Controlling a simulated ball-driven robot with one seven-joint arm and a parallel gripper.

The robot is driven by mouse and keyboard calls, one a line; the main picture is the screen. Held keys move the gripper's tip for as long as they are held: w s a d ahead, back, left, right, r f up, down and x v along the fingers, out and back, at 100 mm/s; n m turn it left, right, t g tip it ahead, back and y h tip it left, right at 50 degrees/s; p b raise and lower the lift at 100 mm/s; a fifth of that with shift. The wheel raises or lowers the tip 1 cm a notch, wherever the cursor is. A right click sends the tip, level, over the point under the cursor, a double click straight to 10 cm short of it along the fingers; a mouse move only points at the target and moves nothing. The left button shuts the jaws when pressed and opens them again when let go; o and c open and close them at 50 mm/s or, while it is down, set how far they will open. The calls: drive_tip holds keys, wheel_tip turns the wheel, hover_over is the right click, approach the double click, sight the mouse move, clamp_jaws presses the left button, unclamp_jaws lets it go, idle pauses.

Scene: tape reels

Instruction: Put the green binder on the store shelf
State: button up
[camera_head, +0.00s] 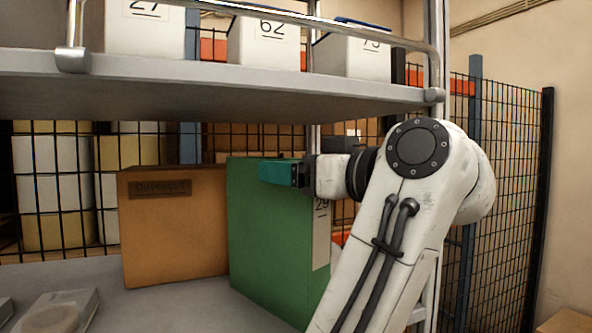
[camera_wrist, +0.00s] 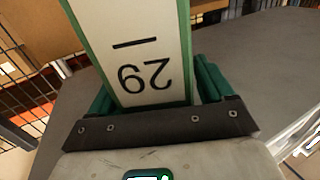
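The green binder (camera_head: 265,225) stands upright on the lower shelf board (camera_head: 190,305), with a white label numbered 29 on its spine. The spine (camera_wrist: 145,50) fills the upper middle of the wrist view, with the number upside down. My gripper (camera_head: 278,172) reaches over the spine near the binder's top. One teal finger lies in front of its broad side; the other is hidden. In the wrist view the fingers (camera_wrist: 155,90) flank the spine closely. I cannot tell whether both press on it. My arm hides the binder's lower right part.
A brown box (camera_head: 175,225) stands left of the binder. A small grey object (camera_head: 58,312) lies at front left. Wire mesh (camera_head: 510,190) stands at right.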

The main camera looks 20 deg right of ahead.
drive_tip(key=shift+r, duration=0.15)
drive_tip(key=v, duration=1.2)
idle(0.3)
